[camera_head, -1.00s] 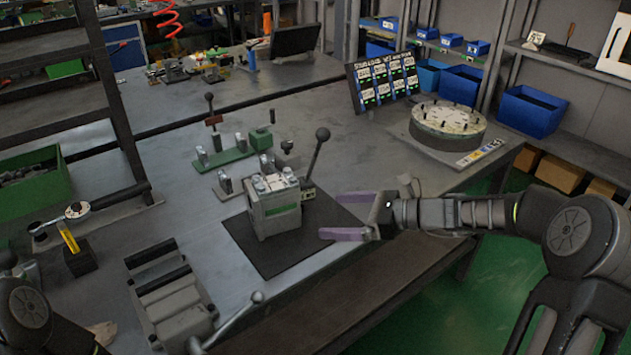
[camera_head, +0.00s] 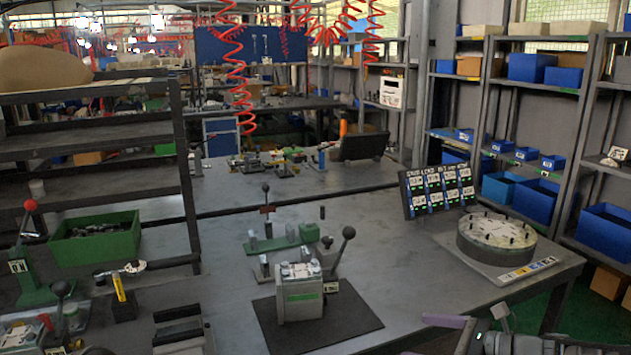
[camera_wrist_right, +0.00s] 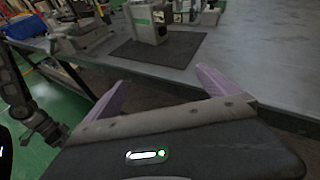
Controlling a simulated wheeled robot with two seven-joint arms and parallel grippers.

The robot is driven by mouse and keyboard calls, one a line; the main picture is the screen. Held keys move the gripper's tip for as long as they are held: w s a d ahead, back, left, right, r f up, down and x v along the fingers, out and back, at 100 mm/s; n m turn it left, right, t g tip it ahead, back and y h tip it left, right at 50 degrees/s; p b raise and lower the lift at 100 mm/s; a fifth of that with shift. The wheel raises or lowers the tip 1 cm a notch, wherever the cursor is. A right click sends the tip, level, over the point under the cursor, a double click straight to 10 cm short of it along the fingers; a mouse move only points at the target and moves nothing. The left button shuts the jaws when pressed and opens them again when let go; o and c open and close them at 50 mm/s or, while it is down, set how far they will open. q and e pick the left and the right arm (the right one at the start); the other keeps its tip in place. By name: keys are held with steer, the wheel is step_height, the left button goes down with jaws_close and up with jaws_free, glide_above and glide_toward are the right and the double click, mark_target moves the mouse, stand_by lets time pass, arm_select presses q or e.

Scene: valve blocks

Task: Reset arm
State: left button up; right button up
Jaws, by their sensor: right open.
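My right gripper (camera_head: 446,330) is at the bottom right of the head view, off the table's front edge. In the right wrist view its two purple fingers (camera_wrist_right: 160,92) are spread apart with nothing between them. The valve block (camera_head: 299,290), a grey block with a green label, stands upright on a dark mat (camera_head: 350,318). It also shows in the right wrist view (camera_wrist_right: 148,24), beyond the fingers and apart from them. A lever with a black knob (camera_head: 348,233) rises beside the block. My left gripper is in neither view now.
A green fixture (camera_head: 280,241) stands behind the block. A round dial plate (camera_head: 496,234) and a display board (camera_head: 438,190) are at the right. A green bin (camera_head: 95,240) is at the left. Shelves with blue bins (camera_head: 535,195) stand at the back right.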

steer(key=s+f+n+g+h+p, duration=0.15)
steer(key=s+f+n+h, duration=0.3)
steer(key=f, duration=0.75)
steer(key=s+f+n+g+h+p, duration=0.1)
steer(key=s+f+n+g+h, duration=0.35)
steer(key=f, duration=0.85)
arm_select(q)
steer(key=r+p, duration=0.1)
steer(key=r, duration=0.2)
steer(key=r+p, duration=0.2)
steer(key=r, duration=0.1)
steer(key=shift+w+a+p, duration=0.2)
steer(key=shift+p, duration=0.1)
arm_select(e)
steer(key=s+a+f+n, duration=0.2)
steer(key=s+a+n, duration=0.4)
steer(key=s, duration=0.5)
steer(key=s+a+f+n+g+y, duration=0.1)
steer(key=s+a+f+n, duration=0.1)
steer(key=s+a+n, duration=0.5)
steer(key=s+a, duration=0.3)
steer(key=s, duration=0.1)
steer(key=shift+a+f+n+g+y, duration=0.15)
steer(key=shift+f+n+g+y, duration=0.15)
steer(key=shift+f, duration=0.1)
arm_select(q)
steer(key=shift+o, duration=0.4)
